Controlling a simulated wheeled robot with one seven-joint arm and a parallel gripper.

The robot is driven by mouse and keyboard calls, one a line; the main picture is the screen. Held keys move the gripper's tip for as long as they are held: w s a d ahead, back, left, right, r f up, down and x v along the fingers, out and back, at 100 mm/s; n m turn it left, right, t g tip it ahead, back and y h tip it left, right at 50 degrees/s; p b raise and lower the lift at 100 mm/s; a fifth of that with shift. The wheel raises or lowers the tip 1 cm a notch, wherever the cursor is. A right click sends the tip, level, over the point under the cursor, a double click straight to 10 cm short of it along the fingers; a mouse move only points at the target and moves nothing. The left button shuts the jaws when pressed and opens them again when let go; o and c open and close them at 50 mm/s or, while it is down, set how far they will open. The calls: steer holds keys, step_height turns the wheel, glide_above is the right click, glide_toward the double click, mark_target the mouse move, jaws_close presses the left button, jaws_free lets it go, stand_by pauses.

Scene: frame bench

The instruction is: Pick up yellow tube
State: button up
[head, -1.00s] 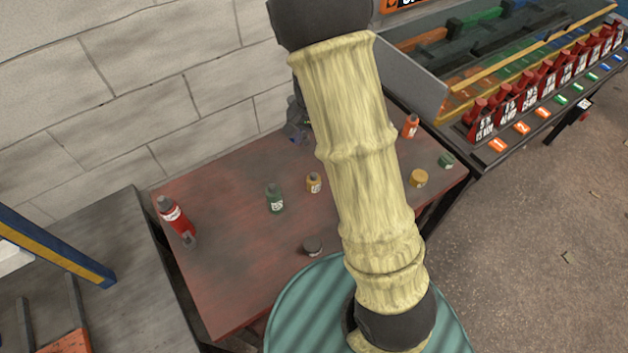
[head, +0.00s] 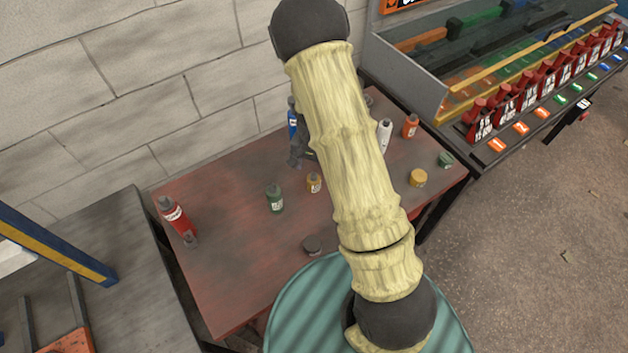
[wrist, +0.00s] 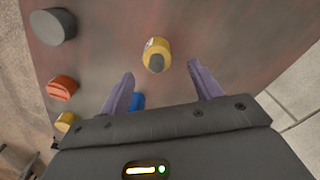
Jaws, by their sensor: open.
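In the wrist view a small yellow tube (wrist: 156,52) with a grey cap lies just beyond the fingertips, roughly centred between them. My gripper (wrist: 160,72) is open, its two purple-grey fingers apart and nothing held between them. In the head view a small yellow bottle (head: 314,183) with a dark cap stands near the middle of the red table, left of my arm. It seems to be the same thing. In that view my arm hides most of my gripper, and the fingers cannot be made out.
A brick wall (head: 130,90) stands behind.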

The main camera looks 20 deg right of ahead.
mark_target(313, 174)
steer(key=shift+s+f+p, duration=0.2)
steer(key=shift+f+p, duration=0.35)
steer(key=shift+f, duration=2.05)
steer(key=c, duration=1.2)
steer(key=shift+r, duration=0.1)
step_height(313, 174, up, 9)
steer(key=shift+r+b, duration=0.2)
steer(key=shift+b, duration=0.3)
steer(key=shift+r, duration=0.25)
